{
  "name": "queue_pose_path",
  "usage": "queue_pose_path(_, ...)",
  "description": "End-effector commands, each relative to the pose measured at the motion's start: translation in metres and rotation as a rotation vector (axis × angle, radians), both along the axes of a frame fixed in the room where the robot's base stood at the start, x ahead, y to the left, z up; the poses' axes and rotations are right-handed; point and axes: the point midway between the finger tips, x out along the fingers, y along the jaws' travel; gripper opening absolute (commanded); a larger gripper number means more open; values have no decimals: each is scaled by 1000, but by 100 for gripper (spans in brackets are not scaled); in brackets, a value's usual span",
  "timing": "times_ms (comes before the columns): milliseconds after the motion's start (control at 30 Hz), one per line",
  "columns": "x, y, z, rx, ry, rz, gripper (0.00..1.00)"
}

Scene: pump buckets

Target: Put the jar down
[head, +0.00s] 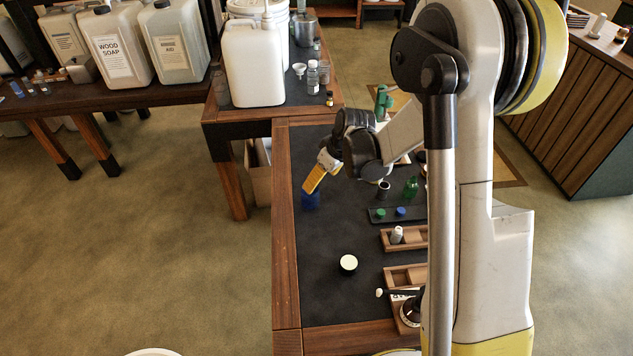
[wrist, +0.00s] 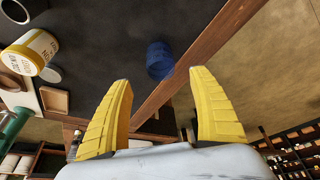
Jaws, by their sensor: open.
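A dark blue jar (head: 310,201) stands on the black top of the workbench (head: 318,290), close to its left wooden edge. It also shows in the wrist view (wrist: 160,60), beyond the fingertips and in line with the gap between them. My gripper (head: 309,188) is just above the jar, with yellow fingers pointing down toward it. In the wrist view my gripper (wrist: 162,79) is open, its fingers wide apart and nothing between them. The jar looks apart from both fingers there. In the head view the fingers partly cover the jar's top.
A dark round pot with a pale lid (head: 348,264) stands nearer on the bench. A tray with green and blue caps (head: 400,213), a green bottle (head: 411,187) and wooden trays (head: 405,238) are to the right. A large white canister (head: 253,65) stands behind.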

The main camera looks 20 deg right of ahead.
Motion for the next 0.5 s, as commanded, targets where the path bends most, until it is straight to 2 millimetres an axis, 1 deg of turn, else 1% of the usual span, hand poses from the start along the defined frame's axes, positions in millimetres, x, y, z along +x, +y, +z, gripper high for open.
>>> queue_pose_path(167,-10,1,25,-2,-7,-20,71)
queue_pose_path(267,-25,4,56,-6,-17,-62,71)
queue_pose_path(300,-34,6,71,-6,-24,-84,71)
queue_pose_path(367,-50,9,94,-7,-36,-120,71)
queue_pose_path(400,-61,10,108,-9,-45,-145,71)
queue_pose_path(467,-79,13,128,-7,-59,-183,71)
queue_pose_path(500,-92,14,139,-6,-68,-208,71)
